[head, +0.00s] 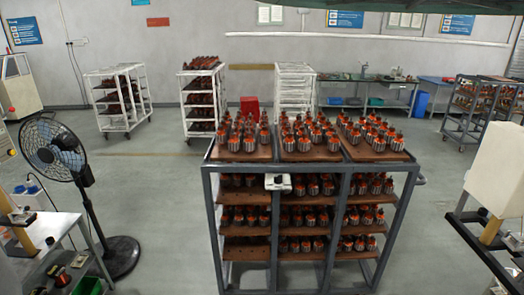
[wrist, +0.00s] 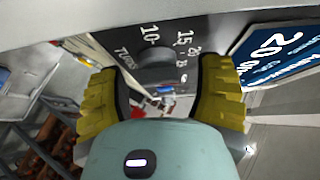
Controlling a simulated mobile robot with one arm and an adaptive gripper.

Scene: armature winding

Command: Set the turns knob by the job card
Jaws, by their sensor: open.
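In the wrist view, the turns knob (wrist: 157,66) is a dark round knob on a grey panel (wrist: 122,36). The panel is printed "TURNS" with the numbers 10, 15 and 20 around the knob. I cannot tell which number the knob points to. A blue card (wrist: 272,52) with a large white "20" stands at the right; its smaller text is unreadable. My gripper (wrist: 158,75) is open, its yellow fingers on either side of the knob, with gaps visible. My gripper does not show in the head view.
A grey rack (head: 211,205) loaded with armatures fills the middle of the head view. A black fan (head: 53,150) and a bench stand at the left. A pale machine (head: 497,165) is at the right. Open floor (head: 160,180) lies between fan and rack.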

